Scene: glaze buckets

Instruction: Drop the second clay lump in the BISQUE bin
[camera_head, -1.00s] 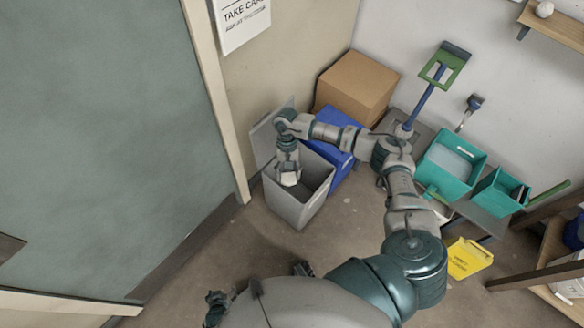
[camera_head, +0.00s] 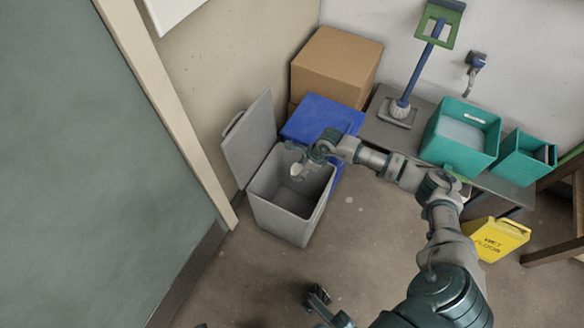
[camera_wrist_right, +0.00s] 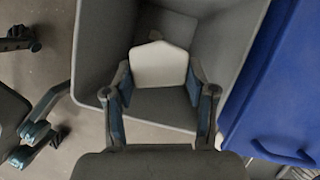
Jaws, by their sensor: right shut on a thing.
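A grey bin (camera_head: 275,215) stands on the floor with its grey lid (camera_head: 248,142) swung open against the wall. No BISQUE label is readable on it. My right gripper (camera_head: 298,166) is over the bin's open mouth, shut on a pale clay lump (camera_head: 296,170). In the right wrist view the lump (camera_wrist_right: 160,63) sits between the two fingers (camera_wrist_right: 160,85), with the bin's inner walls (camera_wrist_right: 230,45) around and below it. A small brownish spot shows behind the lump; I cannot tell what it is. My left gripper (camera_head: 318,296) is low at the bottom of the head view, its opening unclear.
A blue bin (camera_head: 325,115) stands right beside the grey one, with a cardboard box (camera_head: 335,65) behind. Teal buckets (camera_head: 460,140) sit on a low grey bench (camera_head: 385,130). A yellow wet-floor sign (camera_head: 498,238) stands at right. The floor before the grey bin is clear.

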